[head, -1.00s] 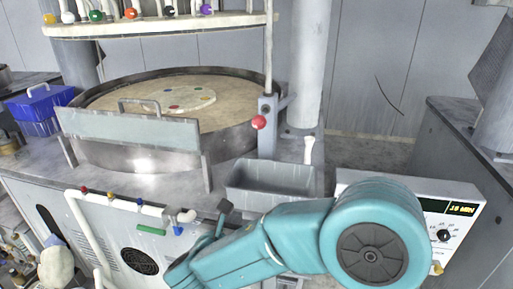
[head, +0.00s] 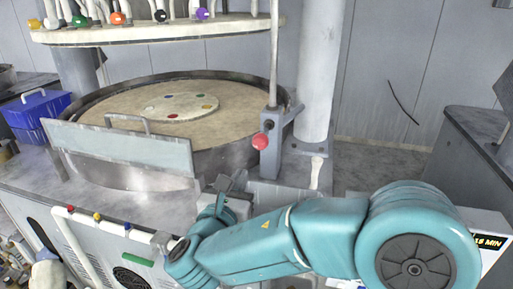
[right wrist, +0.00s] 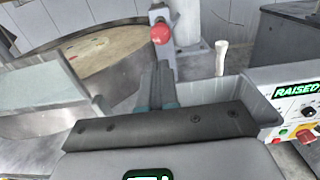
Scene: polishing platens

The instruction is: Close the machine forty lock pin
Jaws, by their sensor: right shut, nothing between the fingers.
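The lock pin shows as a red ball knob (head: 260,141) on a grey upright bracket (head: 272,150) at the right of the round platen basin. It also shows in the right wrist view (right wrist: 161,33), just beyond my fingertips. My right gripper (head: 224,184) is shut and empty, below and left of the knob and apart from it. In the right wrist view its dark fingers (right wrist: 160,84) point up toward the bracket. The pin's shaft is mostly hidden behind the knob. My left gripper is out of view.
The round basin (head: 230,160) has a guard panel (head: 120,147) in front. A grey column (head: 322,70) and a white handle (head: 316,172) stand right of the bracket. A grey bin (right wrist: 252,98) lies under my arm. A control box (right wrist: 295,105) reading "RAISED" is at right.

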